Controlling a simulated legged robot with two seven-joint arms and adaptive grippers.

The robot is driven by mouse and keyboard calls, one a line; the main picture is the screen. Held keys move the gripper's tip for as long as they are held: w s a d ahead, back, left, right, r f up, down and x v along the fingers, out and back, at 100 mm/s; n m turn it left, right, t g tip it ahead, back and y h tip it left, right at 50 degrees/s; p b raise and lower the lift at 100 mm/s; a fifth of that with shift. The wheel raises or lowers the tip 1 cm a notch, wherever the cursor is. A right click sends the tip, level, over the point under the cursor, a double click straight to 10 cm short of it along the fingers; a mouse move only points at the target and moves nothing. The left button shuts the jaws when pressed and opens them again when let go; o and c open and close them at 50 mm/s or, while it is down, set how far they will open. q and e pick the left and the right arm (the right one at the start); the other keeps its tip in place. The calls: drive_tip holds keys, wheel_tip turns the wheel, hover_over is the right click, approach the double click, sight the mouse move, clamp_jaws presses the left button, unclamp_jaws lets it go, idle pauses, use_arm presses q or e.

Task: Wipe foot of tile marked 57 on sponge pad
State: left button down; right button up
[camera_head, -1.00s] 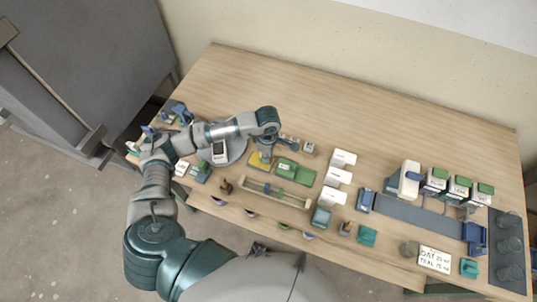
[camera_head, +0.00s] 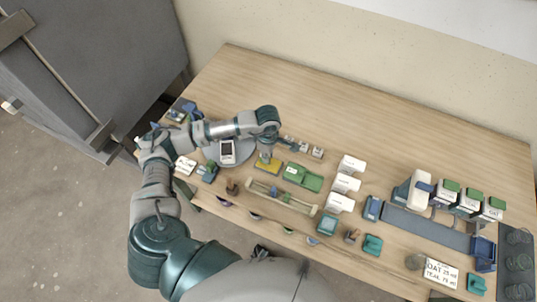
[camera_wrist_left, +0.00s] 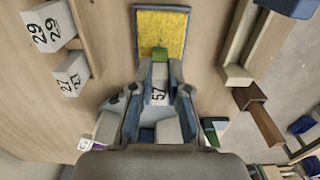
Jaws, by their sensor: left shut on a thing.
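My left gripper (camera_head: 266,156) points down over the yellow sponge pad (camera_head: 271,168) in the head view. In the left wrist view the gripper (camera_wrist_left: 159,74) is shut on a pale tile marked 57 (camera_wrist_left: 158,94), held between its two fingers. The tile's far end is green and overlaps the near part of the sponge pad (camera_wrist_left: 165,28), which has a dark rim. I cannot tell whether the tile touches the pad. My right gripper is not in view.
Tiles marked 29 (camera_wrist_left: 48,26) and 27 (camera_wrist_left: 72,74) stand left of the gripper in the wrist view. White blocks (camera_head: 346,183) stand further right. The table's back is clear.

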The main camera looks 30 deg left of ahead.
use_arm(q)
drive_tip(key=shift+d, duration=1.6)
drive_tip(key=shift+a, duration=0.15)
drive_tip(key=shift+a+b, duration=0.6)
drive_tip(key=shift+a, duration=1.05)
drive_tip(key=shift+d, duration=0.1)
drive_tip(key=shift+w+d, duration=0.1)
drive_tip(key=shift+d, duration=1.6)
